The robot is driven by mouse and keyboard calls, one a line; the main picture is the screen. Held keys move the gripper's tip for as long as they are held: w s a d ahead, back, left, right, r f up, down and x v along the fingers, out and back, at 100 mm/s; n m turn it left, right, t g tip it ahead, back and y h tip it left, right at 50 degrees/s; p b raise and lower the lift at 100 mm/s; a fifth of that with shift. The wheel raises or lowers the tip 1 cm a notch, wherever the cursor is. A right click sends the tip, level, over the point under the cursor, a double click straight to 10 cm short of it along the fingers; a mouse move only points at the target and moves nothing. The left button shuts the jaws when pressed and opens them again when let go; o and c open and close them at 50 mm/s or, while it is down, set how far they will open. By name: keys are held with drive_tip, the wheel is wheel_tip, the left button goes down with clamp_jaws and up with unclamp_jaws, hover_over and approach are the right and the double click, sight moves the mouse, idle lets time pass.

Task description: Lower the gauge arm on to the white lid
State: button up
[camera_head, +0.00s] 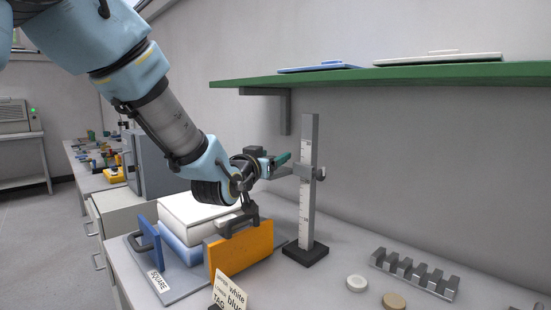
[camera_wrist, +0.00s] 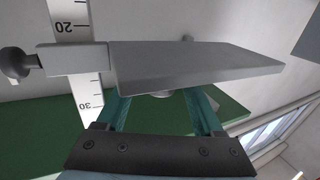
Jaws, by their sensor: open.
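The white lid (camera_head: 197,209) lies flat on top of a blue piece (camera_head: 182,250) in the squaring fixture. The height gauge (camera_head: 306,190) stands upright to the right, with a scale on its column. Its grey gauge arm (camera_head: 284,171) sits well above lid height on the column. In the wrist view the gauge arm (camera_wrist: 195,65) is a broad flat grey bar beside the scale (camera_wrist: 72,20), between the marks 20 and 30. My gripper (camera_head: 277,161) is at the gauge arm. Its teal fingers (camera_wrist: 160,108) are apart, and the bar hides most of their tips; contact cannot be told.
An orange fence (camera_head: 240,252) and a blue fence (camera_head: 149,243) border the lid. A green shelf (camera_head: 400,75) hangs above and behind. A grey notched rack (camera_head: 414,273) and two round discs (camera_head: 357,283) lie right. A text card (camera_head: 231,292) stands in front.

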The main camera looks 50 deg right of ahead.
drive_tip(key=b+v, duration=0.2)
drive_tip(key=v, duration=0.6)
drive_tip(key=shift+a, duration=0.35)
drive_tip(key=shift+s, duration=0.1)
